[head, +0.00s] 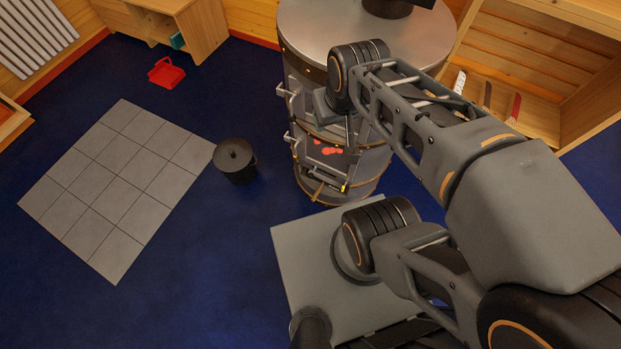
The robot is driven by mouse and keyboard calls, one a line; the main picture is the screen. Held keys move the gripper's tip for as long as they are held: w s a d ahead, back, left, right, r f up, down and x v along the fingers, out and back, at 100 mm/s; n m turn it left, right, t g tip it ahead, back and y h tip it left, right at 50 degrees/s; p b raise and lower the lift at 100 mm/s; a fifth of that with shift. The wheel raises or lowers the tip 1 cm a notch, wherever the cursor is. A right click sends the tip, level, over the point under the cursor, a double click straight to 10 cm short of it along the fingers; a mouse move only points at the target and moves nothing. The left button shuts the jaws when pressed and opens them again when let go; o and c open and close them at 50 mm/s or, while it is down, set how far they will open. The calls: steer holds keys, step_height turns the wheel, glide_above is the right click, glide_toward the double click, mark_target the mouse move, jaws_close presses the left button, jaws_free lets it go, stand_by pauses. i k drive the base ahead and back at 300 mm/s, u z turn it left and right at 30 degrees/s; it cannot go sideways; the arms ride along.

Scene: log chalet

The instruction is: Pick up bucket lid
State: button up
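The bucket lid (234,153) is a dark round disc with a small knob on top. It sits on a black bucket (240,175), which stands upright on the blue floor left of the stove. My gripper (336,122) is at the end of my arm, in front of the stove in the picture, to the right of and apart from the lid. Its fingers are small and blend with the stove's grey front, so I cannot tell whether they are open or shut. Nothing is seen held in it.
A large round metal stove (320,30) stands right of the bucket. A grey tiled panel (120,190) lies on the floor at left. A red dustpan-like item (167,73) lies near a wooden cabinet (205,30). Blue floor below the bucket is clear.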

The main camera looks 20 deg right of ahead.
mark_target(233, 154)
steer(key=u, duration=0.9)
steer(key=k, duration=1.15)
steer(key=u, duration=1.3)
steer(key=i, duration=0.65)
steer(key=z, duration=0.4)
steer(key=i, duration=1.95)
steer(key=z, duration=1.6)
steer(key=i, duration=1.1)
steer(key=z, duration=0.7)
